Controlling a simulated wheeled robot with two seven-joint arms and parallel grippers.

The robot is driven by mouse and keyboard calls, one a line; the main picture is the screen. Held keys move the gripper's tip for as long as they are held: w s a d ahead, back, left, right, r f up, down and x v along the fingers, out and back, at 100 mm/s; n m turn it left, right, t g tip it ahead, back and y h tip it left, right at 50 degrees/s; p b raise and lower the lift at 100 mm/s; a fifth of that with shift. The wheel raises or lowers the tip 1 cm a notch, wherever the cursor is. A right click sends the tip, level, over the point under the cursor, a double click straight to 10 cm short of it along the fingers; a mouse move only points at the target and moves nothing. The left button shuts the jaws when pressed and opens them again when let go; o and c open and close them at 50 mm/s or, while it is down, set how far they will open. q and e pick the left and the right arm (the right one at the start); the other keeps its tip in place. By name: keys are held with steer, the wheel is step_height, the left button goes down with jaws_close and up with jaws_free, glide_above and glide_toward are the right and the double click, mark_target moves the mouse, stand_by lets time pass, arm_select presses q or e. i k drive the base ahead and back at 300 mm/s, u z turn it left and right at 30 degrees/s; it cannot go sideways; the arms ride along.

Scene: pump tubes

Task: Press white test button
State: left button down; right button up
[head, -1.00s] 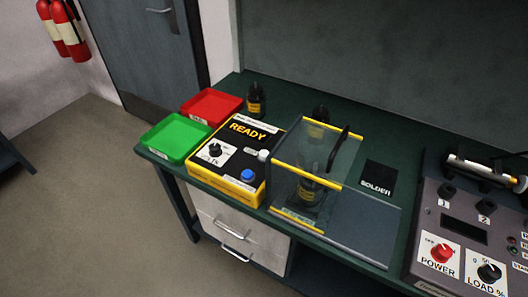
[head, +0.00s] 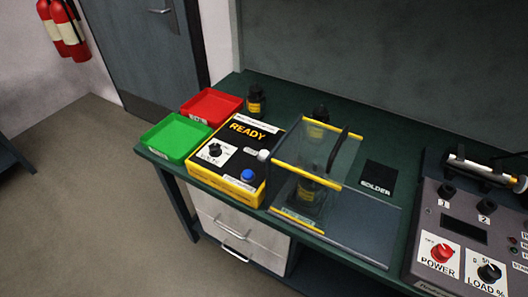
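The yellow and black test box (head: 220,190) sits on the green bench, its top reading READY. A white round button or knob (head: 264,156) shows at the box's right edge, beside the clear cover. A blue button (head: 248,175) and a black dial (head: 215,150) are on the box's top. A clear cover with yellow edges (head: 305,168) stands right of the box, and a dark pump tube (head: 308,190) with a yellow band shows through it. Neither of my grippers is in view.
A green tray (head: 150,145) and a red tray (head: 188,108) lie left of the box. A dark bottle-like part (head: 256,100) stands behind it. A grey control panel (head: 455,215) with POWER and LOAD knobs is at the right. A black SOLDER pad (head: 379,177) lies between.

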mark_target(263, 153)
steer(key=z, duration=2.7)
steer(key=k, duration=0.45)
steer(key=u, duration=1.25)
